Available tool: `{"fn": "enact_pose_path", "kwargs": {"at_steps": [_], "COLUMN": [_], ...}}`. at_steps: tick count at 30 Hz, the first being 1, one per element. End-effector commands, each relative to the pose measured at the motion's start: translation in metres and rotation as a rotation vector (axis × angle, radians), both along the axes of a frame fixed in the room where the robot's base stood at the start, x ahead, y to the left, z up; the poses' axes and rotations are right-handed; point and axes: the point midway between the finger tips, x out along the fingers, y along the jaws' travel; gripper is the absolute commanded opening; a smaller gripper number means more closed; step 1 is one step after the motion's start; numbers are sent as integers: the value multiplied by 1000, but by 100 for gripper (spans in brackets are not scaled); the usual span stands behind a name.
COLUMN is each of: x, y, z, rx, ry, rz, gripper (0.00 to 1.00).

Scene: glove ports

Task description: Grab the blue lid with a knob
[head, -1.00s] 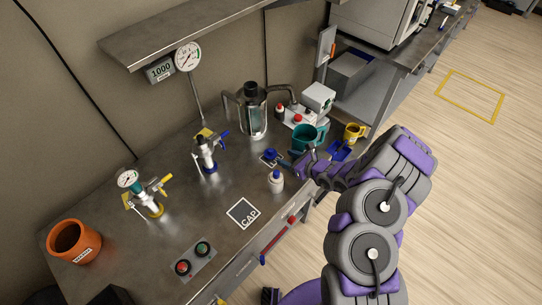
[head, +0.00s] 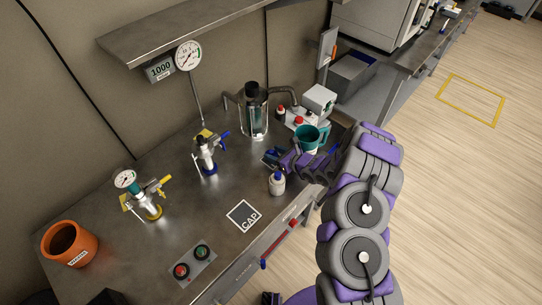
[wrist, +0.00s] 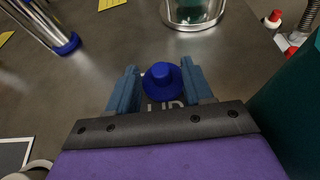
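The blue lid with a round knob (wrist: 163,80) lies on the metal bench at a "LID" marking in the wrist view. My gripper (wrist: 162,76) is low over the bench, with one finger on each side of the lid. The fingers are apart and look open, with little room beside the brim; I cannot tell whether either touches it. In the head view my gripper (head: 273,158) covers the lid almost fully.
A glass vessel (head: 254,115) stands behind. A valve fitting (head: 206,155) is at left.

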Motion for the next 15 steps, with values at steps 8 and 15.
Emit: {"fn": "enact_pose_path", "kwargs": {"at_steps": [8, 15], "x": [0, 0], "y": [0, 0], "z": [0, 0], "rx": [-1, -1], "ry": [1, 1], "rz": [0, 0], "gripper": [23, 0]}}
